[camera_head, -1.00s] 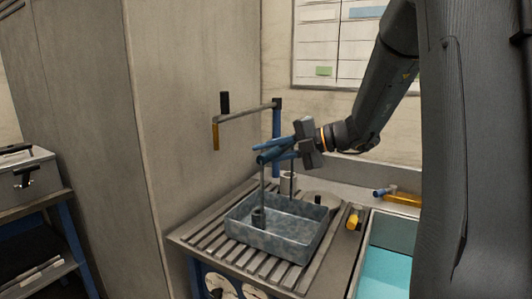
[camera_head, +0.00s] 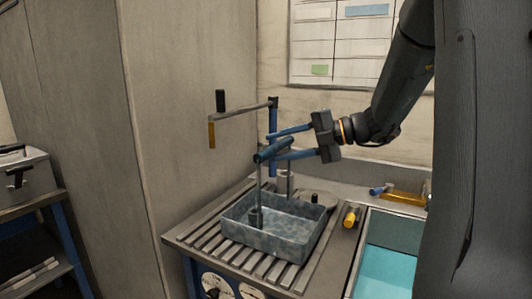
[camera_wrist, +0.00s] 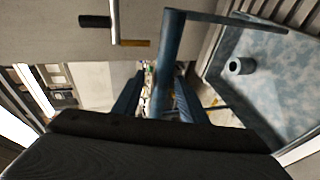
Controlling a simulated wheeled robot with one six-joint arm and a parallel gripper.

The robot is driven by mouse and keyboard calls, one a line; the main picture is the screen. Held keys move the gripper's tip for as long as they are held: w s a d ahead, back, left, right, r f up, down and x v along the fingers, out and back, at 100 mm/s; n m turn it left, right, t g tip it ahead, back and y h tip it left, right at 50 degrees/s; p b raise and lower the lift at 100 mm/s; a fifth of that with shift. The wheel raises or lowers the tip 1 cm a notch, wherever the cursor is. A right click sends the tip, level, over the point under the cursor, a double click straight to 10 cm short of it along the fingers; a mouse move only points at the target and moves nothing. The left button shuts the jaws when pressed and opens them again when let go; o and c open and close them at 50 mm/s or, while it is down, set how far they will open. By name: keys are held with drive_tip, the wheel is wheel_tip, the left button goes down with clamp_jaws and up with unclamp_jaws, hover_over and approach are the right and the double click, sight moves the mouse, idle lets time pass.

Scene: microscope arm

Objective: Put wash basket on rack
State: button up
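The wash basket (camera_head: 262,242) is a mottled blue-grey open tray with an upright rod and a blue bar handle (camera_head: 273,150) on top. It rests on the slatted grey rack (camera_head: 205,238) in the head view. In the wrist view the basket (camera_wrist: 285,75) lies at the right, with the handle (camera_wrist: 168,50) at upper centre. My gripper (camera_head: 276,147) has blue fingers spread apart at handle height, close to the handle. In the wrist view my gripper (camera_wrist: 158,85) shows open fingers with the handle between or just beyond them. I cannot tell whether a finger touches it.
A blue post with a swing arm (camera_head: 240,110) stands behind the rack, near the tall grey panel. A basin of turquoise liquid (camera_head: 385,272) is at the right. A yellow knob (camera_head: 351,216) sits between rack and basin.

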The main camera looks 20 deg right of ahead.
drive_tip(key=v, duration=0.6)
drive_tip(key=shift+s+d+r+b, duration=0.15)
drive_tip(key=shift+d+b, duration=0.15)
drive_tip(key=shift+b, duration=0.1)
